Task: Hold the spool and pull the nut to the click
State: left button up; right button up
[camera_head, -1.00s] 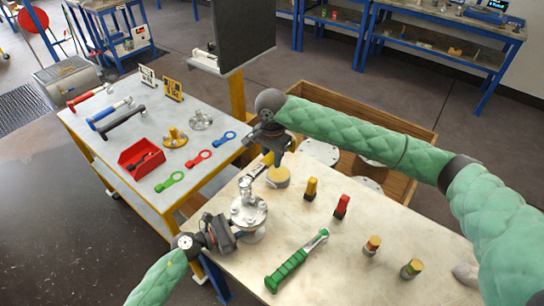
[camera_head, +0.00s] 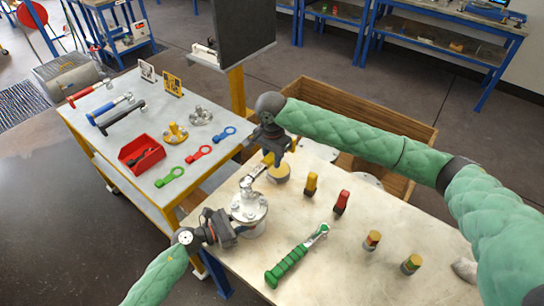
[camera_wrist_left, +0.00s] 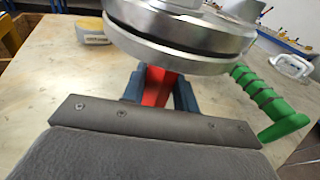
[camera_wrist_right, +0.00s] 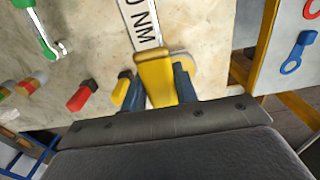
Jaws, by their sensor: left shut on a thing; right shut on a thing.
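The spool (camera_head: 249,207) is a metal flanged vessel with bolts around its top flange, standing upright at the left end of the pale bench. My left gripper (camera_head: 236,231) is shut on a red part (camera_wrist_left: 157,86) under the flange, seen in the left wrist view. My right gripper (camera_head: 270,154) is shut on the yellow grip (camera_wrist_right: 155,75) of a wrench, above the bench's far edge. The wrench's white label (camera_wrist_right: 143,22) ends in "NM". Its shaft runs toward the spool's top; the nut under its head is hidden in the head view.
A green-handled wrench (camera_head: 296,257), yellow (camera_head: 311,184) and red (camera_head: 341,202) pieces and two small capped cylinders (camera_head: 372,240) stand or lie on the bench. A round tan-topped piece (camera_head: 279,174) is near the right gripper. The side table (camera_head: 110,165) holds tools and a red bin (camera_head: 141,154).

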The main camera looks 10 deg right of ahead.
jog(key=shift+s+d+m, duration=0.45)
jog(key=shift+s+m, duration=0.05)
jog(key=shift+m, duration=0.1)
jog(key=shift+w+a+r, duration=0.1)
jog(key=shift+r, duration=2.45)
pick_arm(q)
jog(key=o, duration=1)
jog(key=shift+c, duration=0.2)
jog(key=v, duration=1.2)
